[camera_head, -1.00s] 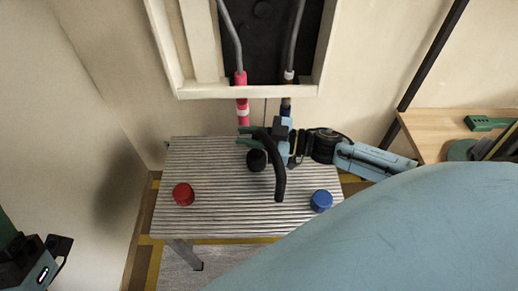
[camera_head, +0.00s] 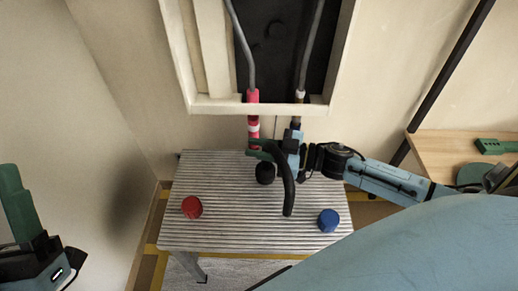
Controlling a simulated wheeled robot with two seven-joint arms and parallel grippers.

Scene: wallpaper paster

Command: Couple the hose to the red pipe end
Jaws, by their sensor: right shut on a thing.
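The red pipe end (camera_head: 253,130) hangs below the pale wall frame, with a white band around it. A dark pipe end (camera_head: 297,122) hangs to its right, partly hidden by my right gripper. My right gripper (camera_head: 262,150) is shut on the black hose (camera_head: 287,185), just below the red pipe end. The hose bends over and its free end hangs down over the slatted bench. I cannot tell whether the hose touches the red pipe. My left gripper (camera_head: 22,215) is at the left edge, its fingers partly shown, far from the pipes.
A slatted bench (camera_head: 220,225) stands below the pipes. A red cap (camera_head: 192,207) and a blue cap (camera_head: 328,220) lie on it. A round black object (camera_head: 265,173) shows by the hose. A wooden table (camera_head: 450,150) stands at the right.

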